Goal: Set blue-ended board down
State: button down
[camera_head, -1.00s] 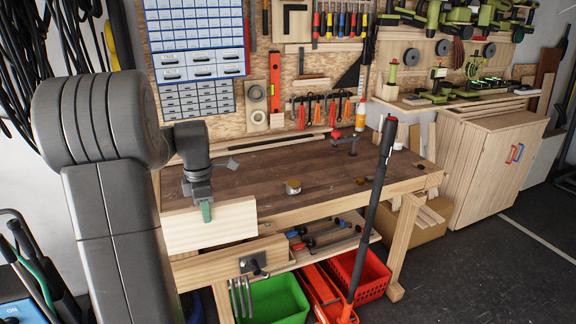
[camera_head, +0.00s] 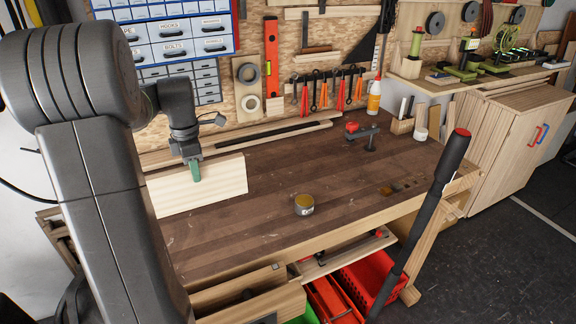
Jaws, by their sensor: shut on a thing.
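A pale wooden board (camera_head: 205,187) hangs from my gripper (camera_head: 195,171) at the left of the workbench. The gripper is shut on the board's top edge, with a green fingertip showing against its face. The board is on edge, its broad face toward the camera. No blue end shows on it; its left part is hidden behind my arm. The board is in front of the dark brown bench top (camera_head: 250,225); I cannot tell whether its lower edge touches the wood.
A small round tin (camera_head: 304,205) stands mid-bench. A clamp-like tool (camera_head: 363,134) is at the back, beside long strips (camera_head: 240,140). A black pole with a red tip (camera_head: 440,180) rises at the front right. The bench middle is largely clear.

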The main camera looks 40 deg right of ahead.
aim_at(201, 197)
jog(key=shift+w+d, duration=0.1)
jog(key=shift+w, duration=0.1)
notch_tip(201, 197, down, 10)
jog(key=shift+r+p, duration=0.1)
jog(key=shift+p, duration=0.55)
jog(key=c, duration=1.3)
grip_release()
jog(key=shift+s, duration=0.1)
jog(key=shift+o, duration=0.2)
notch_tip(201, 197, up, 12)
jog(key=shift+b, duration=0.5)
